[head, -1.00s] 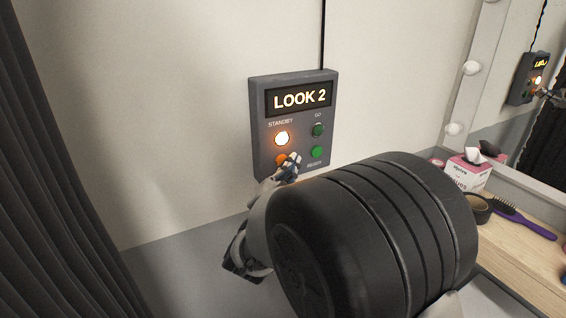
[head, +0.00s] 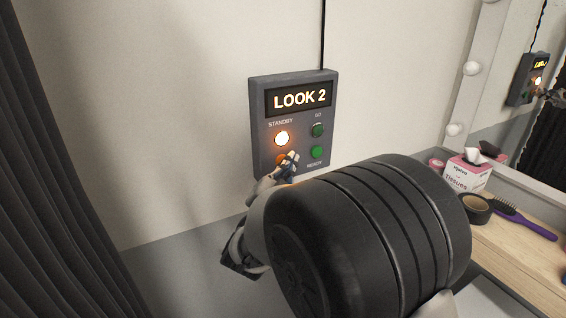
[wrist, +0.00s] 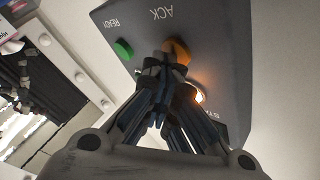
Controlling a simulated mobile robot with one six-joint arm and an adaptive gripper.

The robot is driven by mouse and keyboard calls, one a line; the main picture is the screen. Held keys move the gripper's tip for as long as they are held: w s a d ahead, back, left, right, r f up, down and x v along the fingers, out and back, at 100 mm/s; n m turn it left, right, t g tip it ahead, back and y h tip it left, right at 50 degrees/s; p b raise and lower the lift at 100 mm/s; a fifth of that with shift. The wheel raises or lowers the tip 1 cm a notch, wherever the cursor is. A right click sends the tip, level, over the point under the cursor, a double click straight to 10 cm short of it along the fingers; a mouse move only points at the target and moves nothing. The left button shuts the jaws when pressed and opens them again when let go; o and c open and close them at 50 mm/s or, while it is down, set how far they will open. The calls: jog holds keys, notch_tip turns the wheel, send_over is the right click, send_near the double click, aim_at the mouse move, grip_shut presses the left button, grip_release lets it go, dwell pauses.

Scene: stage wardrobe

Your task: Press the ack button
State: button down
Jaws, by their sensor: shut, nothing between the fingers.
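The grey cue-light box (head: 262,150) hangs on the wall, with a lit "LOOK 2" display. Its orange ack button (head: 281,159) is at the lower left, below the glowing standby light (head: 282,139), and is partly hidden by my gripper (head: 291,158). In the wrist view the orange ack button (wrist: 176,50) sits by the "ACK" label, right at the fingertips of my gripper (wrist: 167,63). The fingers are shut and empty. I cannot tell whether the tips touch the button.
A green ready button (head: 317,152) and a darker green go light (head: 318,130) are on the box's right side. A tissue box (head: 464,176), tape roll (head: 476,208) and purple brush (head: 530,224) lie on the counter at right. A dark curtain (head: 60,170) hangs at left.

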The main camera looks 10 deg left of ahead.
jog(key=shift+s+d+b, duration=0.45)
jog(key=shift+s, duration=0.25)
jog(key=s+d+b, duration=0.1)
jog(key=s, duration=0.1)
jog(key=s+d, duration=0.1)
jog(key=s, duration=0.1)
jog(key=shift+d+b, duration=0.4)
dwell(0.6)
